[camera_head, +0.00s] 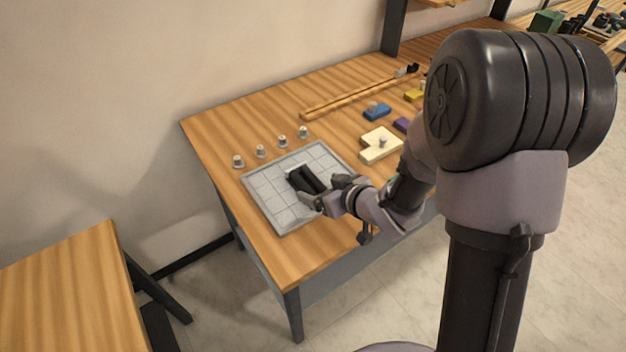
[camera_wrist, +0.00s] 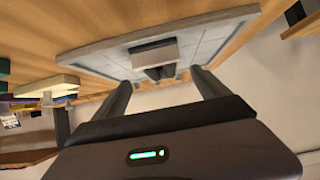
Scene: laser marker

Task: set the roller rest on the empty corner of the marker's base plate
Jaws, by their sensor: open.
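The grey base plate (camera_head: 283,214), marked with grid lines, lies on the wooden table. It also shows in the wrist view (camera_wrist: 90,50). A dark piece with two black rollers and a pale block, likely the roller rest (camera_head: 304,179), is over the plate's middle. In the wrist view its pale block (camera_wrist: 155,52) shows just beyond my fingertips. My gripper (camera_head: 316,192) is open close beside this piece, and its two fingers (camera_wrist: 160,80) are apart in the wrist view. I cannot tell whether the piece touches the plate, and my gripper partly hides it.
Several small knobs (camera_head: 260,151) stand behind the plate. A cream block (camera_head: 379,151) with a knob, a blue block (camera_head: 376,110), and purple (camera_head: 402,124) and yellow (camera_head: 414,95) pieces lie to the right. A long wooden rail (camera_head: 350,98) lies farther back. The table's front edge is close.

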